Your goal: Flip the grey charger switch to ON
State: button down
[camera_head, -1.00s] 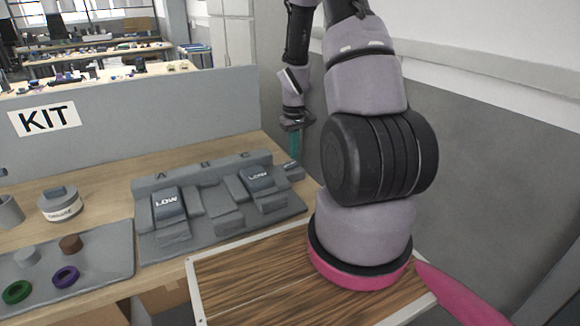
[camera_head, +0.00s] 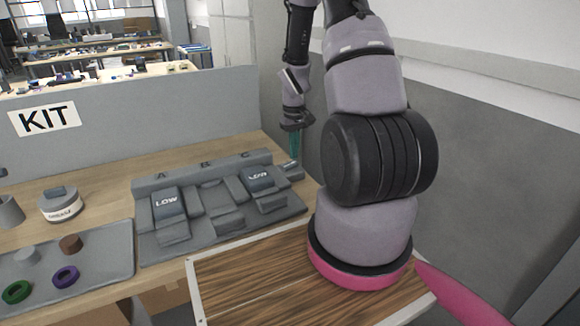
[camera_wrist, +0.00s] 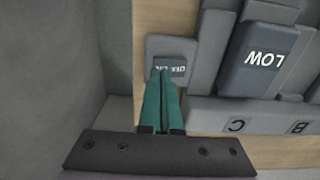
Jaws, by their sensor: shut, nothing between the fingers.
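The grey charger switch (camera_wrist: 181,47) is a small grey block beside the lift column unit. Its dark label is upside down in the wrist view and partly covered by my fingers; I cannot read it surely. In the head view the switch (camera_head: 291,172) sits at the right end of the bench, near column C. My gripper (camera_wrist: 161,73) has teal fingers, shut together and empty. Its tips overlap the switch's label in the wrist view; I cannot tell whether they touch. In the head view my gripper (camera_head: 294,156) points down just above the switch.
The grey column unit (camera_head: 220,222), lettered A, B and C, has blocks marked LOW (camera_head: 168,203). A grey wall (camera_wrist: 70,70) stands close on the other side of the switch.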

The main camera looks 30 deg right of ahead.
jog(key=shift+f, duration=0.9)
dwell(0.4)
jog(key=shift+r, duration=3.5)
notch_tip(320, 180, up, 20)
jog(key=f+m+t, duration=0.1)
jog(key=m+t, duration=0.1)
jog(key=t, duration=0.1)
send_over(293, 162)
jog(key=s+a, duration=0.5)
jog(key=a, duration=0.1)
jog(key=s+a+r+m+t+y, duration=0.1)
jog(key=s+a+r+t, duration=0.1)
jog(key=s+r, duration=0.4)
jog(key=s+a+r+m+t+y, duration=0.1)
jog(key=s+a+r+t, duration=0.1)
jog(key=s+a+r, duration=0.3)
jog(key=s+r, duration=0.1)
jog(key=s, duration=0.3)
jog(key=shift+r+m, duration=0.3)
jog(key=shift+r, duration=0.05)
jog(key=shift+a, duration=0.1)
